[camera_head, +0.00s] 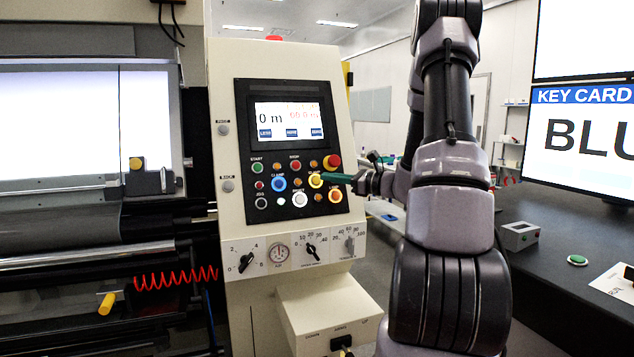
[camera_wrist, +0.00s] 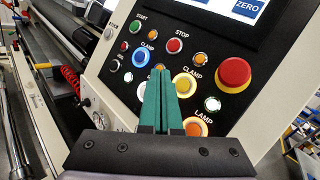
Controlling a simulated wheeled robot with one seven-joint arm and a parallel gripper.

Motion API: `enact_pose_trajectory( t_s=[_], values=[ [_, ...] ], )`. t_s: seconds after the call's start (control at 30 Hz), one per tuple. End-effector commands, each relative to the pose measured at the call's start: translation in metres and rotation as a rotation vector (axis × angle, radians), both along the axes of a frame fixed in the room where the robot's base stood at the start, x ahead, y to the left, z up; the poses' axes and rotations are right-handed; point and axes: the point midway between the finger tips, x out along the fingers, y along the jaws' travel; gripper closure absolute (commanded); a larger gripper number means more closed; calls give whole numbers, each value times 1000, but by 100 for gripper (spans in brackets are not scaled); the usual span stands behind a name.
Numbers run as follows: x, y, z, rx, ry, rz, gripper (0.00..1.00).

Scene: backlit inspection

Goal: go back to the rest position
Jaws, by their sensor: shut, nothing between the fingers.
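My gripper (camera_head: 330,178) is shut and empty, its green fingers together. In the head view it reaches in from the right, its tips in front of the button panel (camera_head: 270,213) near a lit yellow button (camera_head: 315,181). In the wrist view the shut fingers (camera_wrist: 158,75) point up the panel, between the blue button (camera_wrist: 140,59) and the yellow clamp button (camera_wrist: 184,84). I cannot tell whether the tips touch the panel. The fingers cover part of the panel behind them.
The cream console (camera_head: 230,70) carries a screen (camera_head: 290,117), knobs below, and a red emergency button (camera_wrist: 233,73). A roller machine with a red coiled hose (camera_head: 175,279) stands left. At right, a dark desk (camera_head: 540,280) holds a monitor (camera_head: 590,130), a grey box (camera_head: 519,236) and a green button (camera_head: 577,260).

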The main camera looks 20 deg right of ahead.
Motion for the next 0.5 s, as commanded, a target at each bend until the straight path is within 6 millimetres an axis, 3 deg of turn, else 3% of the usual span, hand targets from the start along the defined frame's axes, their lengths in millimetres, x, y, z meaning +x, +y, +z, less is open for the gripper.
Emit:
enact_pose_trajectory(
  t_s=[0.27, 0.37, 0.5],
  values=[
    [-2, 5, 2, -13, -1, 16, 100],
    [-13, 29, 13, -79, -7, 88, 100],
    [-51, 85, 34, -284, -26, 284, 100]
  ],
)
